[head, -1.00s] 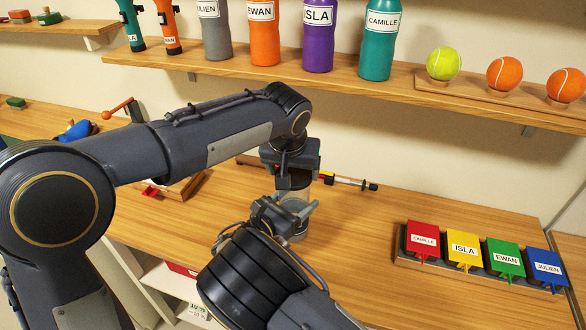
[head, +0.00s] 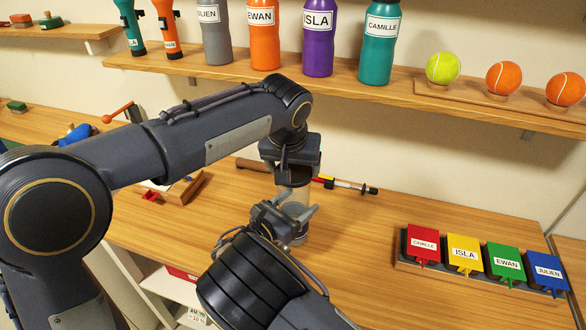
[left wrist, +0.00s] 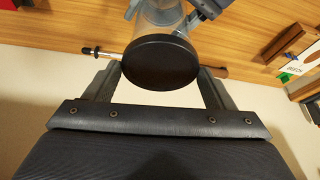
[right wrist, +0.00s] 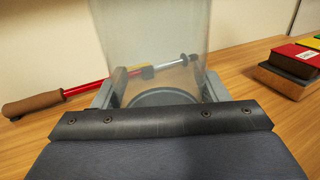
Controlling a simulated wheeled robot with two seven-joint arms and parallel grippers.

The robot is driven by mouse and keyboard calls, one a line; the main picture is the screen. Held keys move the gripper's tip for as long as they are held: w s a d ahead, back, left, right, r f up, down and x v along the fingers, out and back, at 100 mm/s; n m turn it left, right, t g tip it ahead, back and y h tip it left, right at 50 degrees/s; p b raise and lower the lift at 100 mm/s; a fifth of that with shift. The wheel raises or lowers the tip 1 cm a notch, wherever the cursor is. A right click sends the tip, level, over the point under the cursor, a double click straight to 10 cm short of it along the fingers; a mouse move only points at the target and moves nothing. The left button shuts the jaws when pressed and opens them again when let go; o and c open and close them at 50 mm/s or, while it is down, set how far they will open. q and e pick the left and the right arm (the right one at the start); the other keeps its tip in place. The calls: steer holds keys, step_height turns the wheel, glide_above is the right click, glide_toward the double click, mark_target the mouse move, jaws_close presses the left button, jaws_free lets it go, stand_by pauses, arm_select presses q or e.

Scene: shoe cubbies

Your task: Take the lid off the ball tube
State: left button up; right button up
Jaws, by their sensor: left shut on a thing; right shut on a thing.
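The clear ball tube (right wrist: 155,45) stands upright on the wooden counter; I see no ball through its wall. My right gripper (right wrist: 160,90) is shut on the tube low down, one finger on each side. The tube also shows in the head view (head: 296,232), partly hidden by my right gripper (head: 286,216). The round black lid (left wrist: 160,62) is between the fingers of my left gripper (left wrist: 158,85), shut on it from above. In the head view my left gripper (head: 292,178) hides the lid. I cannot tell whether lid and tube still touch.
A red stick with a brown handle (right wrist: 38,104) lies behind the tube. A rack of red, yellow, green and blue labelled boxes (head: 485,262) stands at right. A shelf (head: 345,75) with bottles and balls (head: 443,68) hangs above. The counter between tube and boxes is clear.

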mark_target(293, 174)
arm_select(q)
steer(key=shift+r, duration=0.1)
steer(key=shift+r, duration=2)
arm_select(e)
steer(key=o, duration=1.4)
steer(key=shift+o, duration=0.2)
